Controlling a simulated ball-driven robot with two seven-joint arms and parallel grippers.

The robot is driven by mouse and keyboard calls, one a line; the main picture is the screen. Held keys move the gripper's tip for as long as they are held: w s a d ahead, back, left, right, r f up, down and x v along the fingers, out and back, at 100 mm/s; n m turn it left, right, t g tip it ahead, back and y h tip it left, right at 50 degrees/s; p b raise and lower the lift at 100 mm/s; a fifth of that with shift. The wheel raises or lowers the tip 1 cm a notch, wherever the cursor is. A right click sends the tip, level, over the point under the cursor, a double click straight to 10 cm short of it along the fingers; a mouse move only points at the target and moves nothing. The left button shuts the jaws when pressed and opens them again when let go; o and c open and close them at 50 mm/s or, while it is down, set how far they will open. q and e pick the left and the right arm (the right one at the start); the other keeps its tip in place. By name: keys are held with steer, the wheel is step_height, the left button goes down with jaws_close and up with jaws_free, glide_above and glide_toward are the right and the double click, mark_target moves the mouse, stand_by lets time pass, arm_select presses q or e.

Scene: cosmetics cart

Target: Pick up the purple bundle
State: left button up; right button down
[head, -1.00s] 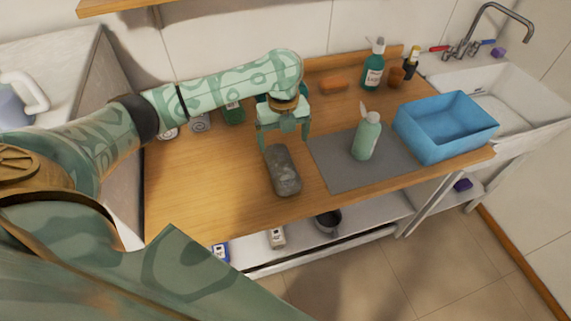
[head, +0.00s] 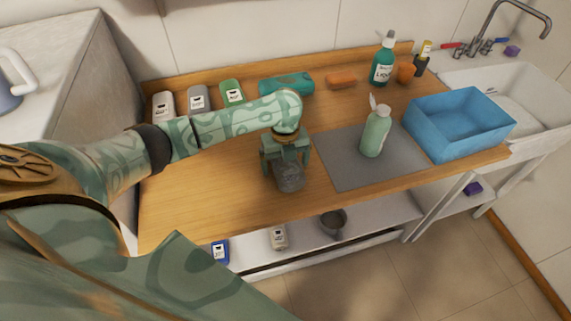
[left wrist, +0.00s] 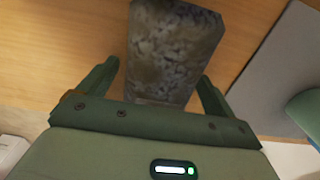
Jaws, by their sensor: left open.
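A dark grey, mottled bundle (head: 290,177) lies on the wooden counter (head: 205,205), left of the grey mat. It looks grey rather than purple. It fills the upper middle of the left wrist view (left wrist: 172,45). My left gripper (head: 287,166) is over the bundle and hides part of it. In the left wrist view its open fingers stand on either side of the bundle, with gaps showing. Small purple items lie by the tap (head: 512,50) and on the lower shelf at right (head: 473,188). My right gripper is not in view.
A pale green pump bottle (head: 376,133) stands on the grey mat (head: 345,173). A blue bin (head: 460,135) stands right of it. A teal roll (head: 287,84), an orange block (head: 341,82) and a teal bottle (head: 383,62) are behind. The counter's front left is clear.

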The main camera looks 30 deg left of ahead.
arm_select(q)
steer(key=c, duration=1.3)
steer(key=shift+r, duration=0.1)
steer(key=shift+r+p, duration=0.3)
steer(key=shift+r, duration=0.25)
steer(key=r, duration=0.1)
steer(key=r+p, duration=0.1)
steer(key=r, duration=0.1)
steer(key=shift+d, duration=0.25)
steer(key=w+d+r+p, duration=0.1)
steer(key=d+r+p, duration=0.1)
steer(key=d+r, duration=0.2)
steer(key=w+d+r+p, duration=0.1)
steer(key=d+r, duration=0.3)
steer(key=d, duration=0.5)
steer(key=shift+d+r+p, duration=0.2)
steer(key=shift+r+p, duration=0.2)
steer(key=shift+p, duration=0.1)
steer(key=shift+w, duration=0.1)
